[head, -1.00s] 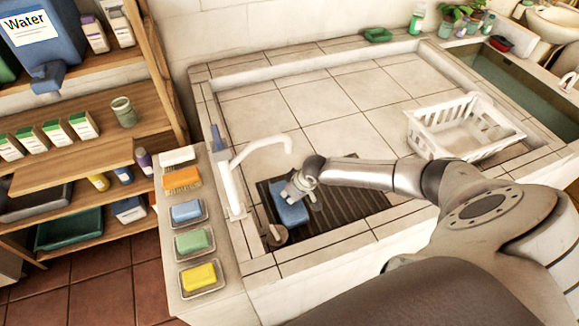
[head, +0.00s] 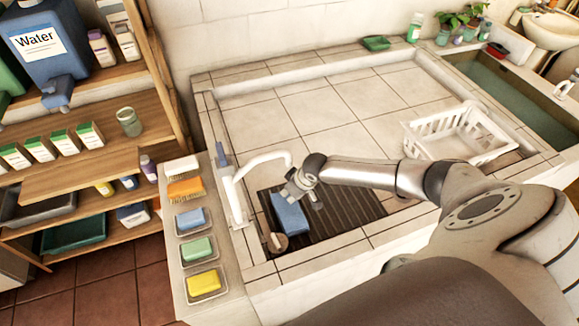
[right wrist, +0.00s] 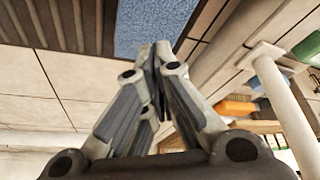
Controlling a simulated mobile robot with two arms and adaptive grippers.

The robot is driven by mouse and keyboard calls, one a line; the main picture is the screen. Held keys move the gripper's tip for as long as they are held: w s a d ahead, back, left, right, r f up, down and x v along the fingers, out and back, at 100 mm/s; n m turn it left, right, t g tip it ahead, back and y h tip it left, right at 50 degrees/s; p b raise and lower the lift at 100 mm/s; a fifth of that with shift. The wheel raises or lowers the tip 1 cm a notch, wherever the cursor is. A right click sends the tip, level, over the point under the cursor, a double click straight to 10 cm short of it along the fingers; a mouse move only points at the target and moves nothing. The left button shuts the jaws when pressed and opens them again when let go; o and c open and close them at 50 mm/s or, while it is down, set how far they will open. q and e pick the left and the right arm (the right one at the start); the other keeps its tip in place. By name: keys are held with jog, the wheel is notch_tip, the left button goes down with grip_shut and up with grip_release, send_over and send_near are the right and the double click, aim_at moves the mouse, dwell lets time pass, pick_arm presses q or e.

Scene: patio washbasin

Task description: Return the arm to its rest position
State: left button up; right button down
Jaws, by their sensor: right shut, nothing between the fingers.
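My right gripper (head: 300,188) is above the washbasin's dark ribbed mat, beside the white tap. In the right wrist view its fingers (right wrist: 155,60) meet and hold nothing. A blue block, sponge-like in texture (head: 290,213), lies on the mat (head: 350,208) just below the gripper. The block also shows in the right wrist view (right wrist: 150,22), beyond the fingertips. My right arm reaches in from the right across the basin's front edge. My left gripper is not in view.
The white tap (head: 236,195) stands close left of the gripper. A white basket (head: 455,140) is at the right. Soap dishes and brushes line the left ledge (head: 225,300). A wooden shelf (head: 90,175) is at far left. The tiled basin floor behind is clear.

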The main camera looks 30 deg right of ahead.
jog(key=shift+w+d+r, duration=0.1)
jog(key=shift+r, duration=0.7)
